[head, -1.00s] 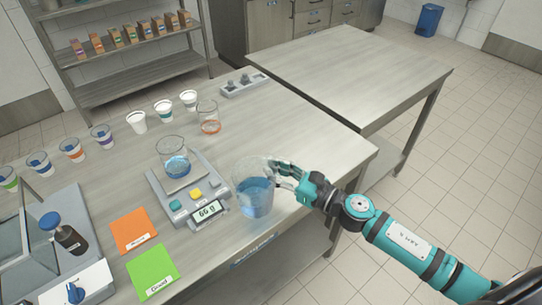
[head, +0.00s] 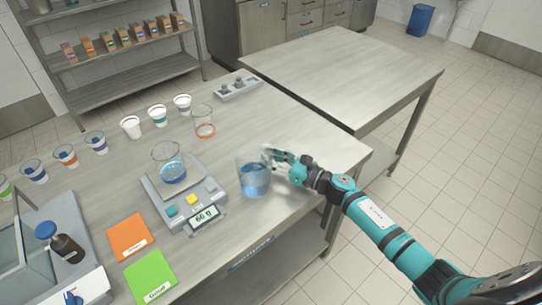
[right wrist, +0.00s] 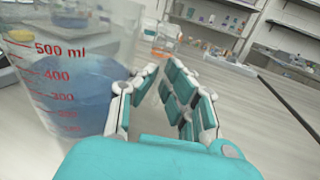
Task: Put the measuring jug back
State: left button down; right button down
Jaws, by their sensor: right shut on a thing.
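The measuring jug (head: 254,178) is clear, holds blue liquid and looks upright, to the right of the scale. In the right wrist view the jug (right wrist: 80,85) fills the left side, with red marks up to 500 ml. My right gripper (head: 279,162) is at the jug's right side and shut on it. In the right wrist view its fingers (right wrist: 160,105) stand beside the jug wall; the gripped part is hidden. I cannot tell whether the jug's base touches the table. My left gripper is not in view.
The scale (head: 188,208) reads 66 g and carries a beaker (head: 170,168) of blue liquid. A beaker with orange liquid (head: 204,125), several cups and a grey weight holder (head: 238,90) stand behind. Orange (head: 128,237) and green (head: 150,275) cards lie in front. The table's right end is clear.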

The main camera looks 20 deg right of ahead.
jog(key=c, duration=1.5)
grip_release()
jog(key=shift+f, duration=0.1)
jog(key=shift+o, duration=0.2)
jog(key=shift+s, duration=0.1)
jog(key=b+v, duration=0.2)
jog(key=v, duration=0.9)
jog(key=shift+b, duration=0.35)
jog(key=shift+s+d, duration=0.3)
jog(key=shift+s, duration=0.05)
